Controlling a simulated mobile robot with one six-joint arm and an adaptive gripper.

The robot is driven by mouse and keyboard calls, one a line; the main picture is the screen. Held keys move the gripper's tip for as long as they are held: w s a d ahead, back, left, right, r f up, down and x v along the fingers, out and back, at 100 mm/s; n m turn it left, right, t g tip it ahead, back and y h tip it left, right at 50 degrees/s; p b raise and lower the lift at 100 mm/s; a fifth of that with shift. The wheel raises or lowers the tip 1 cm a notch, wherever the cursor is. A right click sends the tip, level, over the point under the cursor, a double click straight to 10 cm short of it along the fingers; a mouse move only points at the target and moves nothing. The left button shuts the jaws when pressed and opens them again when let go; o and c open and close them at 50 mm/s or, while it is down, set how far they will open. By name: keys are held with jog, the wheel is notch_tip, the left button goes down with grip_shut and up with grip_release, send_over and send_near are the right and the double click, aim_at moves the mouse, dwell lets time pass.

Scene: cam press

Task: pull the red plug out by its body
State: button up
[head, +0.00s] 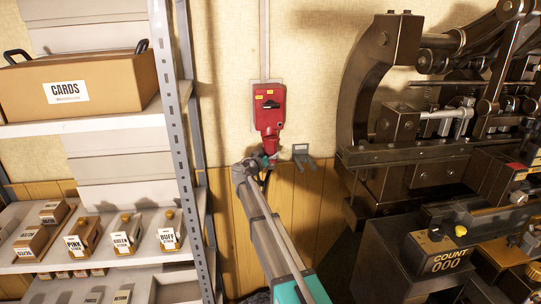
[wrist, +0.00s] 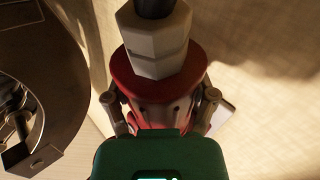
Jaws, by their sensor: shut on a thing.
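The red plug (head: 269,145) is at the lower end of the red socket box (head: 268,105) on the wall. I cannot tell whether it is fully seated or slightly out. In the wrist view the red plug (wrist: 126,86) fills the middle, with a pale faceted collar and a dark cable end at the top. My gripper (head: 268,160) reaches up from below. Its fingers also show in the wrist view (wrist: 158,112), one on each side of the plug body, shut on it. My green gripper housing hides the lower part of the plug there.
A small grey bracket (head: 302,153) is on the wall just right of the plug. The dark press (head: 420,170) stands close on the right. A metal shelf (head: 180,125) with boxes stands on the left. A conduit (head: 264,40) runs up from the socket box.

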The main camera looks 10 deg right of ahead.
jog(key=o, duration=0.7)
jog(key=shift+c, duration=0.2)
jog(key=c, duration=0.7)
jog(key=shift+c, duration=0.2)
jog(key=shift+f, duration=0.1)
jog(key=shift+s+f+b, duration=0.15)
jog(key=shift+f+b, duration=0.4)
jog(key=shift+b, duration=0.05)
jog(key=shift+s+f+b, duration=0.15)
jog(key=shift+f+b, duration=0.35)
jog(key=shift+b, duration=0.1)
jog(key=shift+s+f, duration=0.1)
jog(key=shift+f, duration=0.15)
